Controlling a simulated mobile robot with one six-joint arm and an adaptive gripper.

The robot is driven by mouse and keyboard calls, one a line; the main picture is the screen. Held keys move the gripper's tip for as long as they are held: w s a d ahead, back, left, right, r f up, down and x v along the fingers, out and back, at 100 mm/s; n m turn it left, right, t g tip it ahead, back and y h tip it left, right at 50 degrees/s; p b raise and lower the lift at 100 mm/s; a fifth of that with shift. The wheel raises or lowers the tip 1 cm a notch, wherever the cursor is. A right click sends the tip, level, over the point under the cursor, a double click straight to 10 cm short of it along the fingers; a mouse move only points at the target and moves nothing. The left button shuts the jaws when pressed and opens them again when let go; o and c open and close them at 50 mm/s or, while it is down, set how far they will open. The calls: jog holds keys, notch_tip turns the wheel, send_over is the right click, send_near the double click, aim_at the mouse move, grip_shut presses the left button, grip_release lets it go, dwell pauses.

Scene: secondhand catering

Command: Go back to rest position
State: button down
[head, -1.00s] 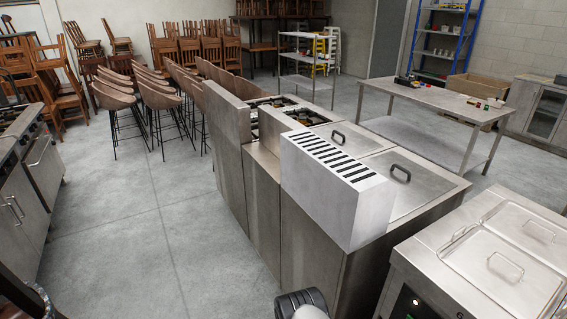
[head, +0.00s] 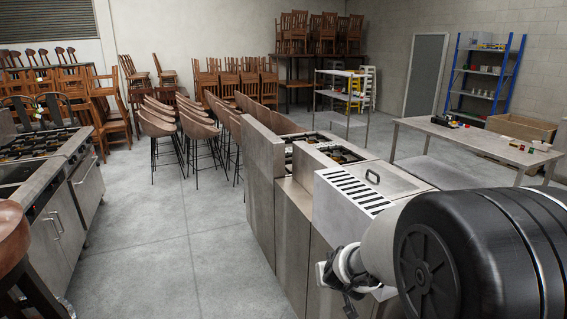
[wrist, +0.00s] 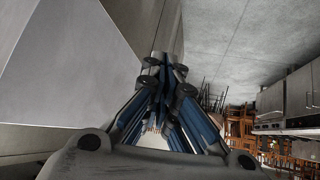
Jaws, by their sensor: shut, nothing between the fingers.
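My gripper (wrist: 165,70) fills the middle of the wrist view, its fingers drawn together with nothing between them. In the head view my arm reaches in from the right, and the gripper end (head: 345,280) is in front of the lower part of the white slotted box (head: 347,205) on the steel counter. Part of that counter is hidden behind my arm. In the wrist view a large pale panel (wrist: 65,70) stands left of the fingers; I cannot tell whether it touches them.
A steel cooking line (head: 290,225) runs along the middle. Bar stools (head: 160,130) and stacked wooden chairs (head: 235,80) stand behind. A stove (head: 70,185) is at left. A steel table (head: 470,140) holds small items at right. The grey floor (head: 170,230) between stove and counter is clear.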

jog(key=s+a+r+y, duration=0.1)
jog(key=s+a+r, duration=0.1)
jog(key=s+r, duration=0.5)
jog(key=s+d+r+g, duration=0.2)
jog(key=s, duration=1.2)
jog(key=s+d+r+g, duration=0.2)
jog(key=s, duration=1.2)
jog(key=shift+d+r+m+h, duration=0.2)
jog(key=shift+m+h, duration=0.1)
jog(key=shift+h, duration=0.1)
jog(key=shift+d, duration=0.15)
